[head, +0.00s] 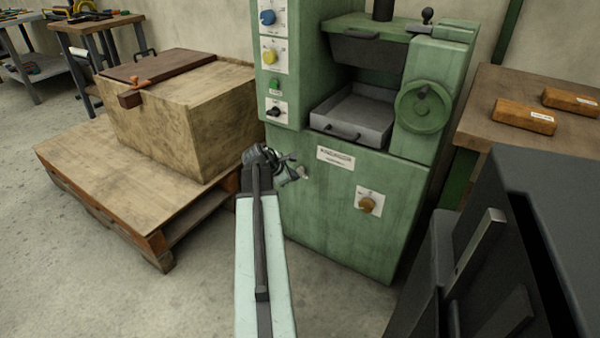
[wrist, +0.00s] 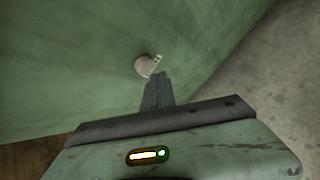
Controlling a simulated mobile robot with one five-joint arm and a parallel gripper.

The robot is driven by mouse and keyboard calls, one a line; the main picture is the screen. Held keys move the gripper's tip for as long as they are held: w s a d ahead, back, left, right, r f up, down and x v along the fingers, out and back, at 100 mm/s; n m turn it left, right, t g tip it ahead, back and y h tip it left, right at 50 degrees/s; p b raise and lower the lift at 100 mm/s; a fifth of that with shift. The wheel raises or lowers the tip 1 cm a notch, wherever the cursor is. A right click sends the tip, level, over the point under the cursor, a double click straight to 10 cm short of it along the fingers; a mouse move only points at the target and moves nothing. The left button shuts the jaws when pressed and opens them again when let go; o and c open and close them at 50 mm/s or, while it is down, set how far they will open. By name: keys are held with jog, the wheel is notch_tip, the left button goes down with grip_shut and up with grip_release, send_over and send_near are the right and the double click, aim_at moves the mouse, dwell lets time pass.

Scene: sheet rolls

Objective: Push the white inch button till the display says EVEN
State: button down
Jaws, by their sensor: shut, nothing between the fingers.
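The white inch button (wrist: 146,65) is a small pale round knob standing out from the green machine's front (head: 330,215). In the wrist view my gripper (wrist: 158,76) has its fingers together and empty, with the tips at the button's lower right edge. I cannot tell whether they touch it. In the head view my gripper (head: 288,168) is low in front of the machine's left side, and a small pale bit of the button (head: 303,172) shows beside its tip. I cannot make out a display reading EVEN in either view.
The machine carries a blue knob (head: 267,17), a yellow knob (head: 269,56), an orange-brown knob (head: 367,204) and a handwheel (head: 425,107). A dark cabinet (head: 540,200) is at right. Bare floor lies between.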

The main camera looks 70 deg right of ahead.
jog(key=a, duration=0.2)
jog(key=w+a, duration=0.1)
jog(key=a, duration=0.2)
jog(key=shift+w, duration=0.15)
dwell(0.3)
jog(key=shift+d, duration=0.1)
dwell(0.3)
